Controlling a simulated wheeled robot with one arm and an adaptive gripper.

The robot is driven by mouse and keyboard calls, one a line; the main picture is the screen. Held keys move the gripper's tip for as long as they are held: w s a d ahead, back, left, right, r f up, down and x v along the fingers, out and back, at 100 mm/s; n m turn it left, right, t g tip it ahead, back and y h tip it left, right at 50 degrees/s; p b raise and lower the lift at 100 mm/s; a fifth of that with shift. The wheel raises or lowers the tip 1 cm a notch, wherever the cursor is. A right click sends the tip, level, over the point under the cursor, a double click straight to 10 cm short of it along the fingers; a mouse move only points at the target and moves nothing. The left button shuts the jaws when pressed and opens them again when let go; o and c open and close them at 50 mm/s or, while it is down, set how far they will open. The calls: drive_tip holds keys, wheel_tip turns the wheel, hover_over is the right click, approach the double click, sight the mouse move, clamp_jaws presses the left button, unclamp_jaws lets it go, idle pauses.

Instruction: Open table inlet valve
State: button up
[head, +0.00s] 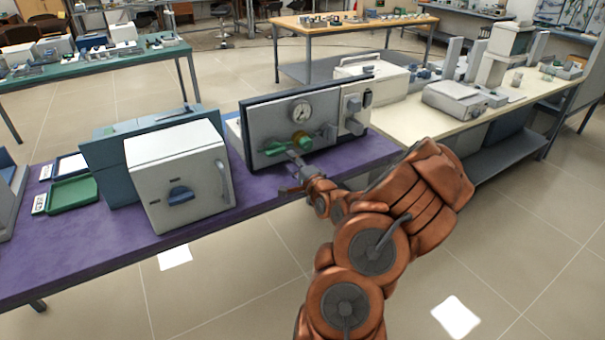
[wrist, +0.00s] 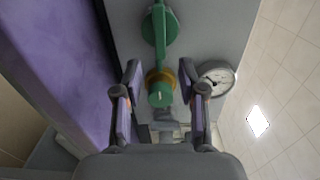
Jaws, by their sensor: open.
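A grey panel unit (head: 265,115) with a round gauge (head: 302,111) stands on the purple table. Green valve parts (head: 301,142) are on its front below the gauge, partly hidden by my gripper (head: 292,163). In the wrist view, a green knob with a brass collar (wrist: 160,92) lies between the open fingers of my gripper (wrist: 159,72), with a gap on each side. A green lever on a round green base (wrist: 162,24) is just beyond the fingertips. The gauge (wrist: 216,78) is beside the right finger. Which green part is the inlet valve is unclear.
A white furnace box (head: 180,170) with a dark blue knob stands left of the panel on the purple table (head: 100,240). A green tray (head: 73,194) lies further left. A cream bench (head: 410,122) with instruments adjoins at right. The floor in front is clear.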

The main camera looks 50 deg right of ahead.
drive_tip(key=v, duration=0.6)
drive_tip(key=shift+a, duration=0.2)
idle(0.8)
